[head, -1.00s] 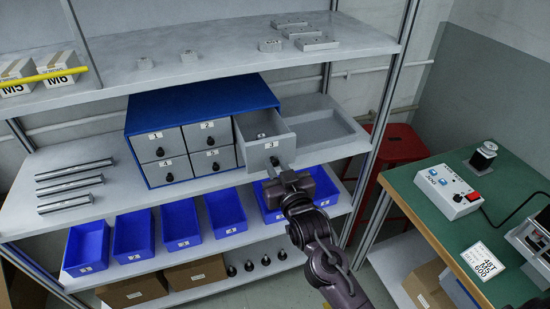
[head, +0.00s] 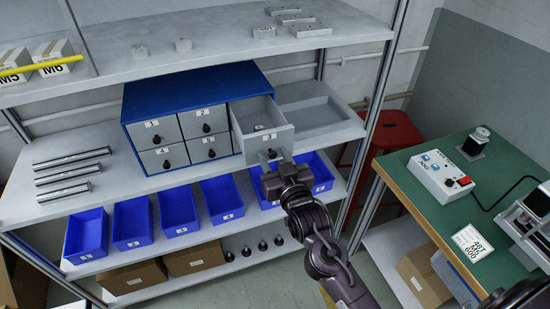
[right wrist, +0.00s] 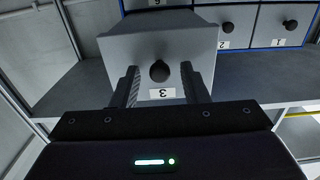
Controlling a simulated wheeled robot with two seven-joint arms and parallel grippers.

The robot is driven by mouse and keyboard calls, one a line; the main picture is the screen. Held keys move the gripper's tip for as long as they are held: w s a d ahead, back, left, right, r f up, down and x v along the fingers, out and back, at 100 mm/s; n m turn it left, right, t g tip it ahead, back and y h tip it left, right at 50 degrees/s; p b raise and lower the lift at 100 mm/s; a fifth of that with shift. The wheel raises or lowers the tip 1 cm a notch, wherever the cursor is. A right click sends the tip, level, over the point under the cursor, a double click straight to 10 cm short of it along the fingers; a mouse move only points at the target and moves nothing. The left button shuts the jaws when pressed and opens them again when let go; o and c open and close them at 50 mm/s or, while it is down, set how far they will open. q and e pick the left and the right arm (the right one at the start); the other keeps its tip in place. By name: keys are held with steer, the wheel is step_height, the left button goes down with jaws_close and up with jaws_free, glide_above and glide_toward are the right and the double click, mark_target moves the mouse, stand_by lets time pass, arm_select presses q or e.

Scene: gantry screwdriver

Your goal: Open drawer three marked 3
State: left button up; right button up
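Drawer three (head: 262,144), grey with a white label marked 3, stands pulled well out of the blue cabinet (head: 190,95) at its right end. A small object lies inside it, too small to identify. My right gripper (head: 275,163) is at the drawer's front. In the right wrist view the drawer front (right wrist: 190,46) shows upside down with its black knob (right wrist: 159,71). The fingers of my right gripper (right wrist: 160,88) stand apart on either side of the knob, with visible gaps. My left gripper is not in view.
An empty grey tray (head: 330,132) sits right of the cabinet. Blue bins (head: 180,212) line the lower shelf, partly behind my right arm. A green-topped table (head: 410,180) with a control box (head: 440,175) stands at right, near a red stool (head: 395,130).

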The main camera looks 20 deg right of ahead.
steer(key=shift+s, duration=0.15)
steer(key=s+b, duration=0.1)
steer(key=s, duration=0.6)
steer(key=shift+s+d+b, duration=0.15)
steer(key=shift+s+b, duration=0.1)
steer(key=shift+b, duration=0.1)
steer(key=s+f+n+g, duration=0.1)
steer(key=s+f+g, duration=0.2)
steer(key=f, duration=1)
steer(key=s+f+g, duration=0.2)
steer(key=f+g, duration=0.1)
steer(key=f, duration=1)
steer(key=s+f+n+g, duration=0.1)
steer(key=s+f+g, duration=0.15)
steer(key=f, duration=1.05)
steer(key=s+d+f+g, duration=0.1)
steer(key=s+f+g, duration=0.1)
steer(key=s+f, duration=0.5)
steer(key=s+d+f+g, duration=0.2)
steer(key=s+f, duration=0.5)
steer(key=s, duration=0.6)
steer(key=s+d+f+g, duration=0.2)
steer(key=s+f+g, duration=0.2)
steer(key=s+f, duration=0.3)
steer(key=s, duration=0.3)
steer(key=shift+s+d+h, duration=0.2)
steer(key=shift+s+h, duration=0.1)
steer(key=shift+s, duration=0.05)
